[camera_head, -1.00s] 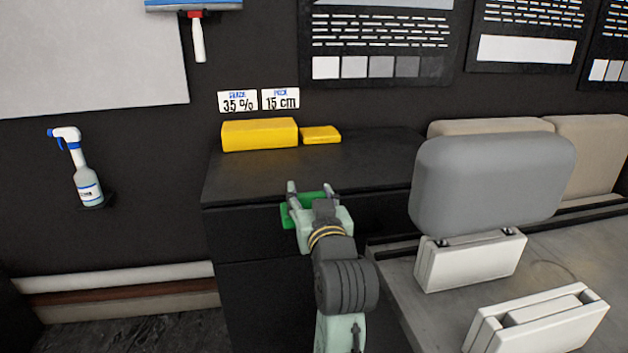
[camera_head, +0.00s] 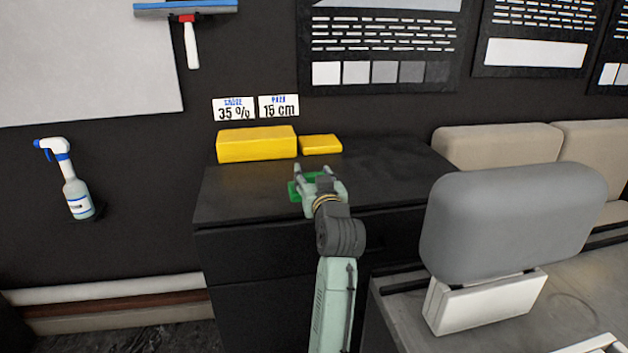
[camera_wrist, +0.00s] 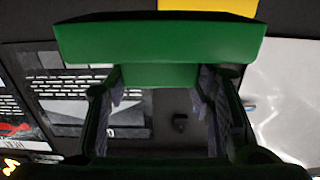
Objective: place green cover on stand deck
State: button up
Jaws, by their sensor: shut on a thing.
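The green cover (camera_head: 294,191) is held in my gripper (camera_head: 312,174), mostly hidden by the fingers in the head view. In the wrist view the cover (camera_wrist: 160,40) spans across between the two fingers as a green block with a wide face. My gripper is shut on it. In the head view, the gripper and cover appear in front of the dark top of a black cabinet, which seems to be the stand deck (camera_head: 390,165). I cannot tell how high they are above it.
A long yellow block (camera_head: 257,144) and a small yellow block (camera_head: 320,144) sit at the deck's back edge. A grey padded headrest (camera_head: 510,220) stands on a white base (camera_head: 485,303) at right. The deck's right part is clear. A spray bottle (camera_head: 76,195) hangs at left.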

jog(key=shift+w, duration=1.15)
jog(key=shift+w+f, duration=0.1)
jog(key=shift+f, duration=0.1)
jog(key=shift+f+p, duration=0.55)
jog(key=shift+f, duration=1.1)
jog(key=shift+f, duration=0.15)
jog(key=shift+f, duration=0.1)
jog(key=o, duration=1.2)
jog(key=shift+c, duration=0.2)
